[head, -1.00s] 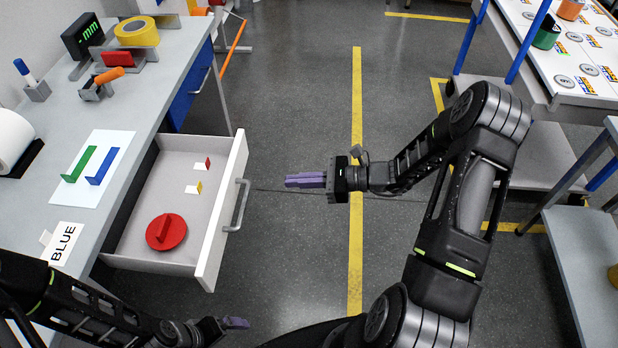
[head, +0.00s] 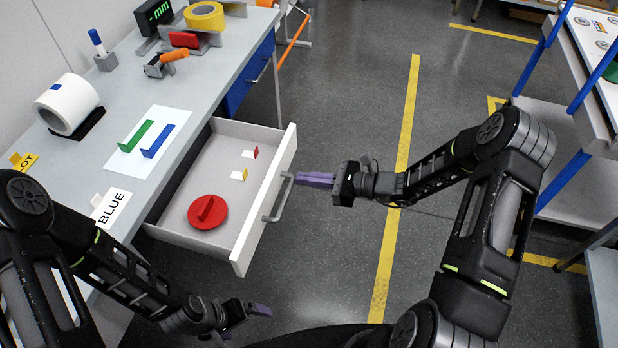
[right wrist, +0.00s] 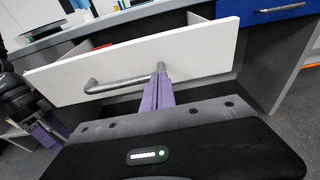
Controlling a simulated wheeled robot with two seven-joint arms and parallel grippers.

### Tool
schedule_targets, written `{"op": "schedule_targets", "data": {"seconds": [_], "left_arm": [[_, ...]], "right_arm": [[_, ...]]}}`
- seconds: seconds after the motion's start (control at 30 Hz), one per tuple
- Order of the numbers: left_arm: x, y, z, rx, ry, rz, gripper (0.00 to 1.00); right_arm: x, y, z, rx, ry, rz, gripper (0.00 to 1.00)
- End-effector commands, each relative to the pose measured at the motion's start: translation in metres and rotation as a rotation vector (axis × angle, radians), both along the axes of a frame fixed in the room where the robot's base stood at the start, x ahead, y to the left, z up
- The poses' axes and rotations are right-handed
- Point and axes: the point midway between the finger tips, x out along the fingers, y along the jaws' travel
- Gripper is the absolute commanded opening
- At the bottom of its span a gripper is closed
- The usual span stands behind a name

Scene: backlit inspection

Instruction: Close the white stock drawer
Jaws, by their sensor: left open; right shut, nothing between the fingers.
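The white stock drawer (head: 262,215) is pulled out from under the workbench in the head view. Its grey bar handle (head: 281,197) is on the front panel. A red disc (head: 207,212) and small red and yellow tags lie inside it. My right gripper (head: 300,180) is shut and empty, with its purple fingertips close to the handle's far end. In the right wrist view the drawer front (right wrist: 150,66) fills the upper middle, and the fingers reach the right end of the handle (right wrist: 120,83); contact cannot be told. My left gripper (head: 262,310) is open, low and in front of the drawer.
The workbench (head: 190,92) carries a paper roll (head: 68,104), a white sheet with green and blue pieces, and yellow tape (head: 204,16). A blue drawer (head: 247,80) is beyond. A shelf rack stands at right. Floor between is clear.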

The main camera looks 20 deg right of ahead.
Motion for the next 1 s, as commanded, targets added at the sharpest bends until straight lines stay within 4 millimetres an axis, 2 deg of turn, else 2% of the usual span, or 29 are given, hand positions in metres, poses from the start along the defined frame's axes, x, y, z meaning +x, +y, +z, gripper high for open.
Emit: {"op": "schedule_targets", "data": {"seconds": [0.17,0.37,0.57,1.0], "left_arm": [[0.0,0.0,-0.003,0.0,0.0,0.0,1.0],[0.0,0.0,-0.012,0.0,0.0,0.0,1.0],[0.0,0.0,-0.027,0.0,0.0,-0.001,1.0],[0.0,0.001,-0.07,0.001,-0.001,-0.004,1.0]], "right_arm": [[0.004,0.008,0.0,0.001,-0.001,0.003,0.0],[0.018,0.031,-0.002,0.002,-0.001,0.004,0.0],[0.041,0.069,-0.004,0.003,-0.001,0.006,0.0],[0.104,0.167,-0.004,0.001,-0.002,0.004,0.0]]}}
